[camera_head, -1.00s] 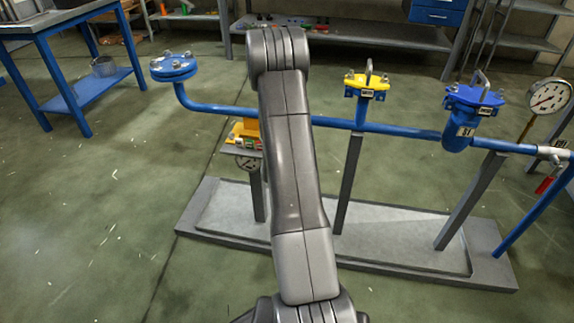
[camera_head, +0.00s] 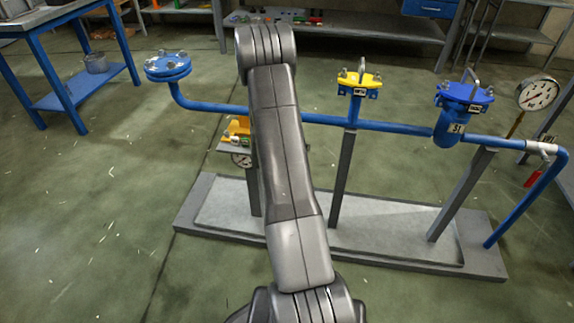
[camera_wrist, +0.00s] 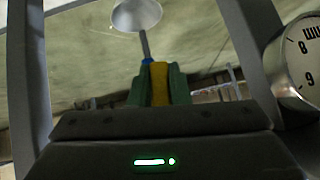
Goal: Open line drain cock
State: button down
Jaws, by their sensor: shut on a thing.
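The blue pipe line (camera_head: 400,126) runs across the head view. At its right end is a small silver cock (camera_head: 541,149) with a red handle (camera_head: 533,178) hanging down beside it; it looks like the drain cock, but I cannot be sure. My gripper (camera_wrist: 160,84) shows in the wrist view, its green fingertips shut on a narrow yellow piece (camera_wrist: 159,85) with a blue bit at its far end. What the yellow piece belongs to is unclear. In the head view my own arm hides the gripper.
A blue flange (camera_head: 168,66), a yellow flange (camera_head: 358,83), another blue flange (camera_head: 464,95) and a gauge (camera_head: 538,93) stand along the pipe. A second gauge (camera_wrist: 300,62) is close on the right in the wrist view. A blue table (camera_head: 67,88) stands left. Floor between is clear.

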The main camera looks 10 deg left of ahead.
jog(key=shift+w, duration=0.1)
jog(key=c, duration=1.4)
grip_release()
jog(key=shift+o, duration=0.2)
jog(key=p+v, duration=0.3)
jog(key=v, duration=1.1)
jog(key=shift+w, duration=0.15)
jog(key=b+x, duration=0.3)
jog(key=x, duration=1.1)
jog(key=shift+s, duration=0.2)
